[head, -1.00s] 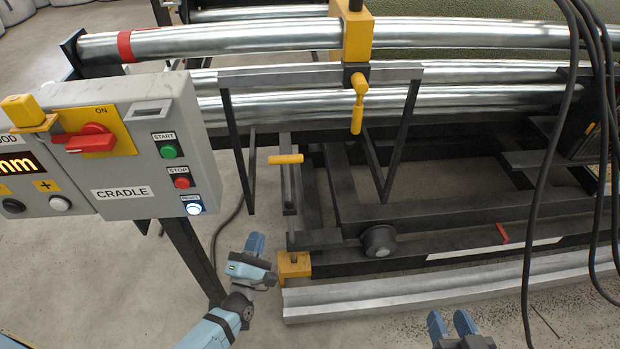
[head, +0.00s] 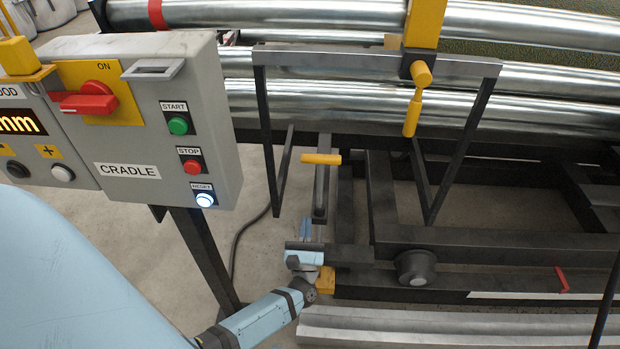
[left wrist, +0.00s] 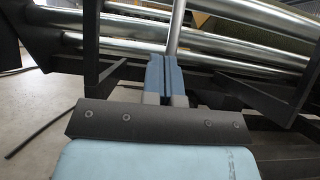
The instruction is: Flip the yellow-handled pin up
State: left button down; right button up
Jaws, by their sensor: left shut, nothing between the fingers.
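A horizontal yellow handle (head: 321,158) sits at the top of an upright grey metal bar (head: 321,195) on the front of the cradle frame. Another yellow handle (head: 412,112) hangs down from the yellow clamp on the rollers. I cannot tell which one is the named pin. My left gripper (head: 305,229) is shut and empty, low beside the upright bar and below the horizontal handle. In the left wrist view its blue fingers (left wrist: 164,76) are together, with a silver rod rising just beyond their tips; contact cannot be told. My right gripper is out of view.
The grey CRADLE control box (head: 150,130) stands at left on a dark post (head: 205,255). A dark bracket frame (head: 380,62) surrounds the handles, before steel rollers (head: 560,85). A yellow block (head: 326,281) and a grey rail (head: 430,325) lie low in front.

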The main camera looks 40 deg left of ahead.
aim_at(309, 156)
pick_arm(q)
jog(key=s+d+r+x, duration=0.1)
jog(key=r+x, duration=0.1)
jog(key=x, duration=1)
jog(key=shift+a+r, duration=0.2)
jog(key=shift+r, duration=0.15)
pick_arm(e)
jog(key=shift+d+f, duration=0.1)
pick_arm(q)
jog(key=shift+w, duration=0.15)
notch_tip(309, 156, up, 6)
jog(key=p, duration=0.2)
jog(key=shift+p, duration=0.35)
jog(key=shift+r, duration=0.4)
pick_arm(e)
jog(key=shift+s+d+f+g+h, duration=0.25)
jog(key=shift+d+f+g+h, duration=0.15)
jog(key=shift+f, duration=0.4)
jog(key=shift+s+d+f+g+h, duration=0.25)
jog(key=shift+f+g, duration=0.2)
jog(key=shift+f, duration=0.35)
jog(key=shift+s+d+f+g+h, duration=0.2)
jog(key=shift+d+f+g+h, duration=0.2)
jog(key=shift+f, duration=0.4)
pick_arm(q)
jog(key=v, duration=1.2)
jog(key=shift+f, duration=0.15)
